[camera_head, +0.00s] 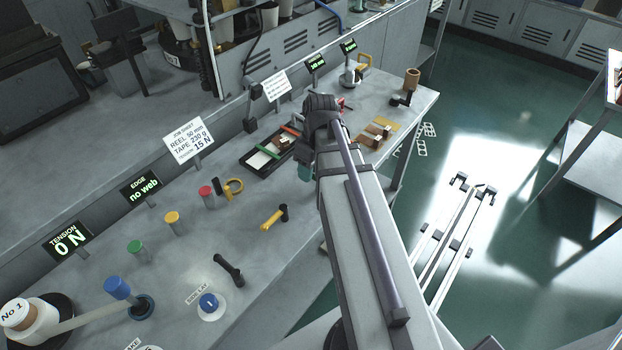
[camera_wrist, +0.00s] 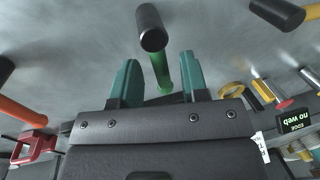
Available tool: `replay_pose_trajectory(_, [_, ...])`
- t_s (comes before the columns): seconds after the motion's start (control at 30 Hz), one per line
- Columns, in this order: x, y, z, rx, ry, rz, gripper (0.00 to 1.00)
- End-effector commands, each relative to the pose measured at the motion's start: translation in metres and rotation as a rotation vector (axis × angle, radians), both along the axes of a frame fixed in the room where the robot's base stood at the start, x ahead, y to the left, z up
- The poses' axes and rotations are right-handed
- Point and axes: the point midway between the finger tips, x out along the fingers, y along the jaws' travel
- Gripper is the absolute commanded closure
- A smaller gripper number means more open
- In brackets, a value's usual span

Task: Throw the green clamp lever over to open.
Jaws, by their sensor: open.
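The green clamp lever (camera_wrist: 161,70) shows in the wrist view as a green bar with a black cylindrical grip (camera_wrist: 151,28) at its end. My gripper (camera_wrist: 158,73) is open, with one teal finger on either side of the green bar. I see gaps between bar and fingers; contact is not clear. The black grip reaches past the fingertips in the picture. In the head view a teal part of my gripper (camera_head: 305,172) shows beside my arm, low over the bench; the green lever is hidden there.
In the head view a yellow lever (camera_head: 271,219), a black-framed tray (camera_head: 252,170) and colored-topped posts stand on the grey bench (camera_head: 180,275).

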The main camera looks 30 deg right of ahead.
Motion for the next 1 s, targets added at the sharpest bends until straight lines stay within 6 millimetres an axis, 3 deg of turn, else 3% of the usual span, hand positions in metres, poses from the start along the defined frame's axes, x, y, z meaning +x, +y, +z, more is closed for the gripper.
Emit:
replay_pose_trajectory(0.17, [0.0001,0.0001,0.0019,0.000,0.000,0.000,0.59])
replay_pose_trajectory(0.6, [0.0001,0.0000,0.0018,0.000,0.000,0.000,1.00])
replay_pose_trajectory(1.0, [0.0004,0.0010,0.0017,0.000,0.000,0.004,1.00])
